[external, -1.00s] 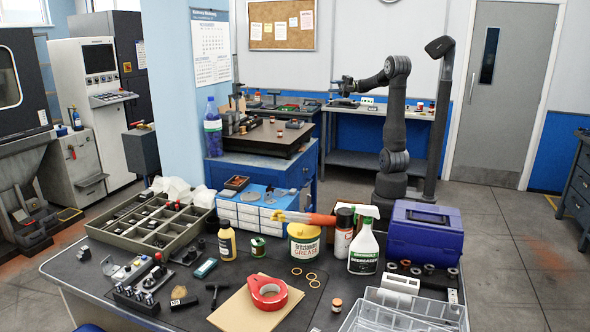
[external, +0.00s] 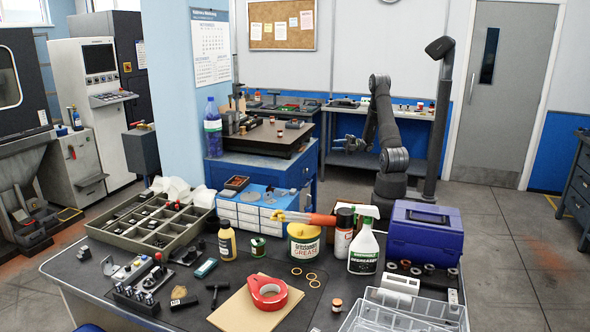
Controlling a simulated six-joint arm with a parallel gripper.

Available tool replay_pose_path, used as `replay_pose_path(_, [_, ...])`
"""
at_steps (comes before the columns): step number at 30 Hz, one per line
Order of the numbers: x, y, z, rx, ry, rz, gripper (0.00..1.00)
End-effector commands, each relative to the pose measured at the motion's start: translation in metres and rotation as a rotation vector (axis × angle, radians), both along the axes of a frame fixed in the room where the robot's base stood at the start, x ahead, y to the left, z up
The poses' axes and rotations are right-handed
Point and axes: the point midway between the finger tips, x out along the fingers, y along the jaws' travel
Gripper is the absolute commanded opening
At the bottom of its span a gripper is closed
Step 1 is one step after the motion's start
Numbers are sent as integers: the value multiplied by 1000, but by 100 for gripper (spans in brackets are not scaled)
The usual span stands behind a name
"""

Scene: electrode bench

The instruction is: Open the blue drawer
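A blue cabinet (external: 290,166) stands in the middle, under a dark worktop. A seam near its top hints at a drawer, but the right side is seen edge-on and I cannot tell whether any drawer is open. My gripper (external: 338,143) is to the right of the cabinet, in front of the rear bench, and points left towards it. A gap seems to remain between them. The gripper is too small in view to tell whether its fingers are open or shut. I see nothing held in it.
The dark plate (external: 258,138) on the cabinet carries small parts, and a blue bottle (external: 213,128) stands beside it. A rear bench (external: 385,116) is behind my arm. The front table holds a sorting tray (external: 150,222), a spray bottle (external: 364,247) and a blue toolbox (external: 424,235).

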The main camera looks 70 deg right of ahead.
Motion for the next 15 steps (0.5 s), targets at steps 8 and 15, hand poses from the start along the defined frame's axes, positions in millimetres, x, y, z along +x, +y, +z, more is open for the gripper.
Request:
replay_pose_path(8, [0, 0, -102, 6, 4, -1, 31])
replay_pose_path(15, [0, 0, -181, 4, 2, 0, 31])
